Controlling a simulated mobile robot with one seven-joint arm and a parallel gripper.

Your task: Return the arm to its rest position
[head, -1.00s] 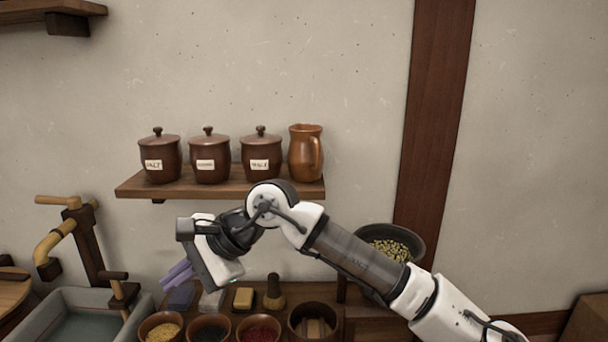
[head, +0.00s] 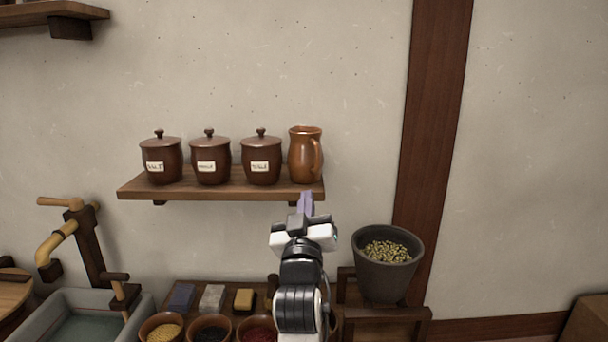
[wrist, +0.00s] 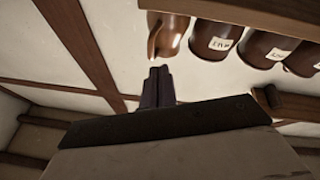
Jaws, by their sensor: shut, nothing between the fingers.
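My gripper (head: 305,204) is in the middle of the head view, pointing up, with its purple fingers together and nothing between them. Its tips show just below the right end of the wall shelf, under the copper jug; I cannot tell the gap in depth. In the wrist view my gripper's fingers (wrist: 157,82) are side by side and shut, with the jug just above them in the picture. My forearm hides part of the bowls and the brush-like item behind it.
The shelf (head: 220,190) holds lidded jars (head: 210,160) and the copper jug (head: 305,153). A grey bucket of grain (head: 385,275) stands on a wooden stand at right. Bowls and blocks (head: 182,298) lie below. A basin (head: 85,325) with a tap is at left.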

